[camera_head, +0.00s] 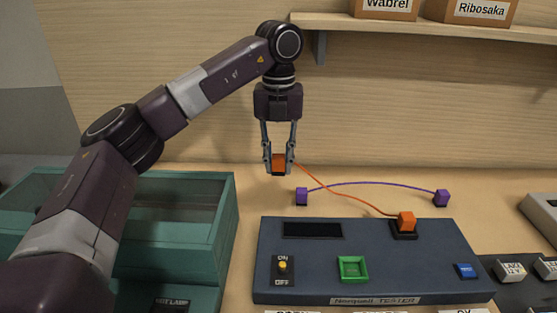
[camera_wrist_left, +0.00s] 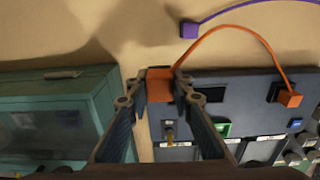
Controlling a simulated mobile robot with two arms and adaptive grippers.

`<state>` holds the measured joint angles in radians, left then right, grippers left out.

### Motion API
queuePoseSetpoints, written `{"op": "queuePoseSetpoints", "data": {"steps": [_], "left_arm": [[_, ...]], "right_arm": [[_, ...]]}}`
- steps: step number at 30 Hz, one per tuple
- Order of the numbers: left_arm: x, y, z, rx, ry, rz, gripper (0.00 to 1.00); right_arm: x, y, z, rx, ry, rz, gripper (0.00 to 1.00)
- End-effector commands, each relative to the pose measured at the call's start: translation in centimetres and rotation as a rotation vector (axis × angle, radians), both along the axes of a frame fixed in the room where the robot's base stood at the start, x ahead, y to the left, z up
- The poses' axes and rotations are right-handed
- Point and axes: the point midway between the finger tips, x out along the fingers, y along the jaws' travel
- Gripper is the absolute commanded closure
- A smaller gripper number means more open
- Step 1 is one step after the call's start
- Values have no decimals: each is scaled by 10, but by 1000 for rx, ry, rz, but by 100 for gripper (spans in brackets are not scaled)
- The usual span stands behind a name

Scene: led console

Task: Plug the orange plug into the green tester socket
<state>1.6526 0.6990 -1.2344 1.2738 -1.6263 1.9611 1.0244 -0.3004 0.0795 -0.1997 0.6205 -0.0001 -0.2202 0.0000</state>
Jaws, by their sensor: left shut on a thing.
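My left gripper (camera_head: 279,160) is shut on an orange plug (camera_head: 278,167) and holds it in the air behind the tester's back left edge. The held plug also shows between the fingers in the left wrist view (camera_wrist_left: 160,84). An orange cable runs from it to a second orange plug (camera_head: 406,222), which sits in a dark socket at the tester's back right. The green tester socket (camera_head: 352,268) is a square with a raised rim at the tester's front middle, and it looks empty. In the left wrist view the green socket (camera_wrist_left: 222,129) is partly hidden by a finger. My right gripper is not in view.
The blue tester (camera_head: 330,248) also has a dark display, a yellow switch (camera_head: 282,265) and a blue button (camera_head: 466,270). A purple cable with two purple plugs (camera_head: 302,196) lies behind it. A teal glass-topped box (camera_head: 225,215) stands left, and a shelf (camera_head: 430,25) hangs above.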

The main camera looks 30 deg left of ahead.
Motion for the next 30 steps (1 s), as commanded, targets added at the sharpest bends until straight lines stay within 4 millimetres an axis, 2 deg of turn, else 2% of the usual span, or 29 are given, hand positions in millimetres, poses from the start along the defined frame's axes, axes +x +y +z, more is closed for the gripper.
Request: {"op": "queuePoseSetpoints", "data": {"steps": [5,22,30], "left_arm": [[-3,-7,-1,-1,0,-2,100],[-29,-59,-4,0,-1,-3,100],[-41,-83,-6,0,-1,-4,100]], "right_arm": [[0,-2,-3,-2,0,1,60],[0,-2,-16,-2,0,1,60],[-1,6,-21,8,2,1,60]]}}
